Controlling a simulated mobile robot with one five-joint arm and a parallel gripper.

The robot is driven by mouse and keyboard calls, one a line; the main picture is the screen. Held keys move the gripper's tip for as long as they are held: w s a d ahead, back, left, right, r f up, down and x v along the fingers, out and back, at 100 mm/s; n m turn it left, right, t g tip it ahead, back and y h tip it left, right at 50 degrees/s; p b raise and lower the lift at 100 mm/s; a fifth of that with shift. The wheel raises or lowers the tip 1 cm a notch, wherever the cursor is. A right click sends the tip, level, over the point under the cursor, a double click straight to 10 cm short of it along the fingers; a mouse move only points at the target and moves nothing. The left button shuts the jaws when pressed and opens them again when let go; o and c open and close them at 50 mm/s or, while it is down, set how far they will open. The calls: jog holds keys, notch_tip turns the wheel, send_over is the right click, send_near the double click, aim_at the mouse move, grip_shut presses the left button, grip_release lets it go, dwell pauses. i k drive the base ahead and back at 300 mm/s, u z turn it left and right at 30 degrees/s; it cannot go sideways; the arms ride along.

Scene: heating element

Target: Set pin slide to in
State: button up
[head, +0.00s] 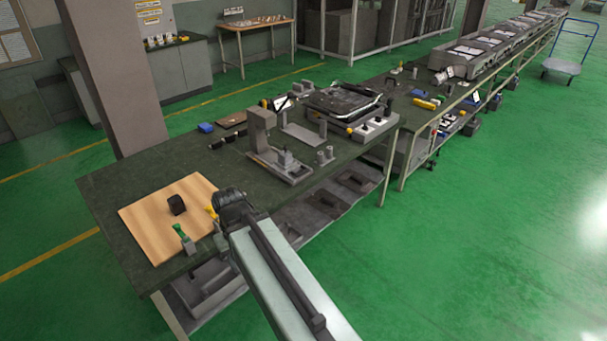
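I cannot tell for sure which part is the pin slide. A small grey block with a green knob (183,238) stands at the front edge of the wooden board (150,226), left of my gripper. A yellow piece (211,211) shows right beside my gripper, partly hidden by it. My gripper (231,202) is the dark end of my arm, over the right edge of the board near the bench's front edge. Its fingers are too small and dark to read. A dark block (177,205) sits on the board.
A grey press-like fixture (262,135) stands on the dark green bench (118,178) beyond my gripper. Small grey posts (326,154) and a dark tray-like unit (343,102) are farther right. Bins fill the shelf below.

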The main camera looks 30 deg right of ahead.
aim_at(291, 169)
jog(key=z, duration=0.1)
jog(key=i, duration=1)
jog(key=u, duration=0.1)
